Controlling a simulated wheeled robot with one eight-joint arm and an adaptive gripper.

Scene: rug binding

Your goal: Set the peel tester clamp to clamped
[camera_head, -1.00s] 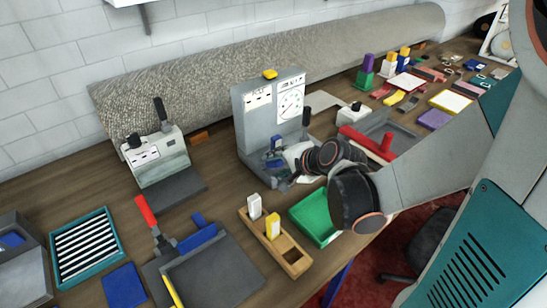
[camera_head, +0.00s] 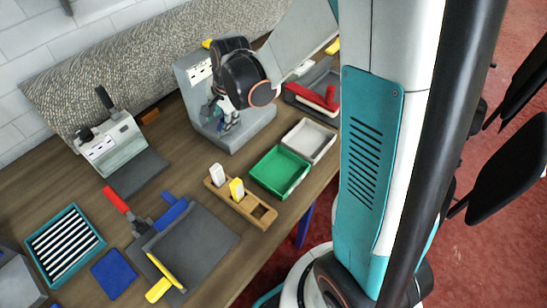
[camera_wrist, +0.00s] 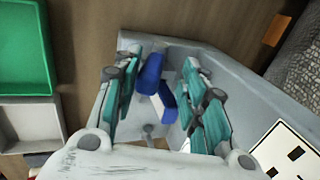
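The peel tester (camera_head: 188,70) is a grey L-shaped machine at the back of the bench, its upright panel partly hidden by my arm. Its clamp has two blue jaw blocks (camera_wrist: 153,75), seen in the wrist view low inside the grey frame. A gap shows between the blocks. My gripper (camera_wrist: 160,72) points down over the tester base, teal fingers apart, one on each side of the blue blocks. I cannot tell whether they touch. In the head view my gripper (camera_head: 226,118) hangs just above the base. The dark lever seen earlier is hidden now.
A green tray (camera_head: 280,171) and a white tray (camera_head: 309,140) lie right of the tester. A wooden holder (camera_head: 240,206) stands in front. A second machine (camera_head: 113,143) is at left, a grey board with a red-handled lever (camera_head: 116,199) in front.

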